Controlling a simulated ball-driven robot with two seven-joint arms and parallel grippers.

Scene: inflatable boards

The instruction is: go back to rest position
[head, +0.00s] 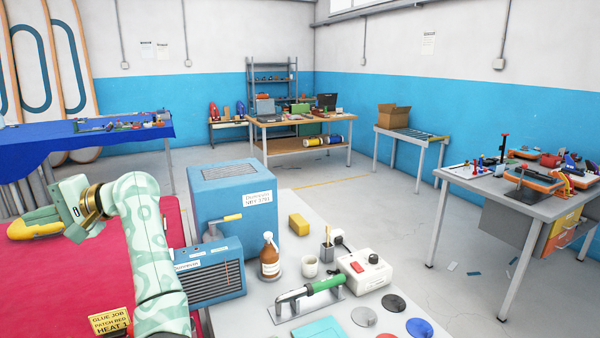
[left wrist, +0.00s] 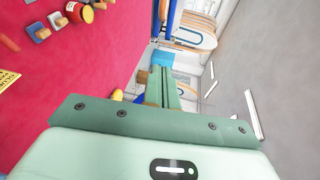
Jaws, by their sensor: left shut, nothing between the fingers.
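My left gripper (head: 45,213) is at the left of the head view, over the red board (head: 40,275), with my arm reaching up from the bottom. In the left wrist view, my left gripper's green fingers (left wrist: 160,85) are together with nothing between them. A yellow thing (head: 35,229) shows beside or below the fingers; I cannot tell whether they touch it. A small part of a yellow thing (left wrist: 117,95) also shows beside the fingers in the left wrist view. My right gripper is not in view.
A blue box (head: 235,205) and a blue heater-like unit (head: 215,275) stand close right of my left arm. A brown bottle (head: 270,257), cup (head: 310,266) and green-handled tool (head: 325,285) are on the grey bench. Open floor (head: 370,215) lies beyond.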

